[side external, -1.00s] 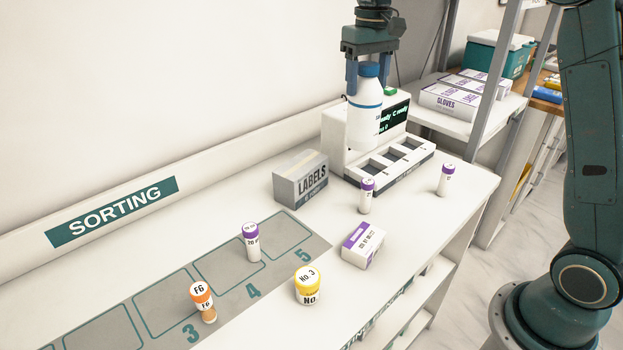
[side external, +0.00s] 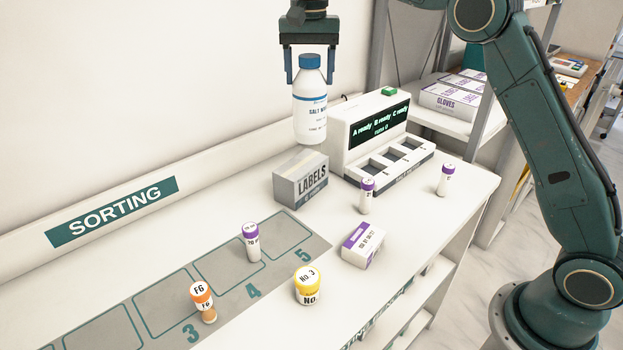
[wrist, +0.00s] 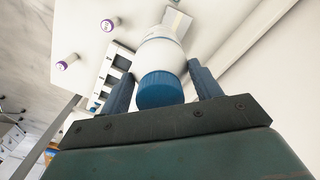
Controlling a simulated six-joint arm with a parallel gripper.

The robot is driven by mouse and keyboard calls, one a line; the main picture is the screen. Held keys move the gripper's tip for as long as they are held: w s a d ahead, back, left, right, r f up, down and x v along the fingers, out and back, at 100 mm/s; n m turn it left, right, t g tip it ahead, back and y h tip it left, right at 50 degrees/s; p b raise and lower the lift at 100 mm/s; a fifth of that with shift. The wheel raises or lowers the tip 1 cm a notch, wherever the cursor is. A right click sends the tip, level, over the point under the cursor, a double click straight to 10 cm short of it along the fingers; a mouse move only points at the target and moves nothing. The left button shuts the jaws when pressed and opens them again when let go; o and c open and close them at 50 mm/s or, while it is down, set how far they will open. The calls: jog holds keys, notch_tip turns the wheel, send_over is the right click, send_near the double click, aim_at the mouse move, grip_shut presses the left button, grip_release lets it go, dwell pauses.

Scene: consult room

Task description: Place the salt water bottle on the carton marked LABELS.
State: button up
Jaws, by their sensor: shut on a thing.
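The salt water bottle (side external: 310,108) is white with a blue cap and a blue band, and it hangs upright in my gripper (side external: 309,72). The bottle is above the carton marked LABELS (side external: 301,183), a grey and white box on the bench. In the side view the bottle's base appears just above the carton's top; I cannot tell the exact gap. In the wrist view the bottle (wrist: 160,55) is between the fingers (wrist: 158,85), and part of the carton (wrist: 178,20) shows beyond it.
A white machine (side external: 375,130) with a dark screen and slots stands right of the carton. Purple-capped vials (side external: 366,196), a small white box (side external: 362,244), a yellow-lidded jar (side external: 308,286) and an orange-capped vial (side external: 203,302) stand in front. The bench (side external: 225,205) left of the carton is clear.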

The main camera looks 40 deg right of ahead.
aim_at(309, 107)
jog(key=shift+f, duration=4)
jog(key=o, duration=1.8)
jog(key=shift+f, duration=0.1)
jog(key=shift+o, duration=0.2)
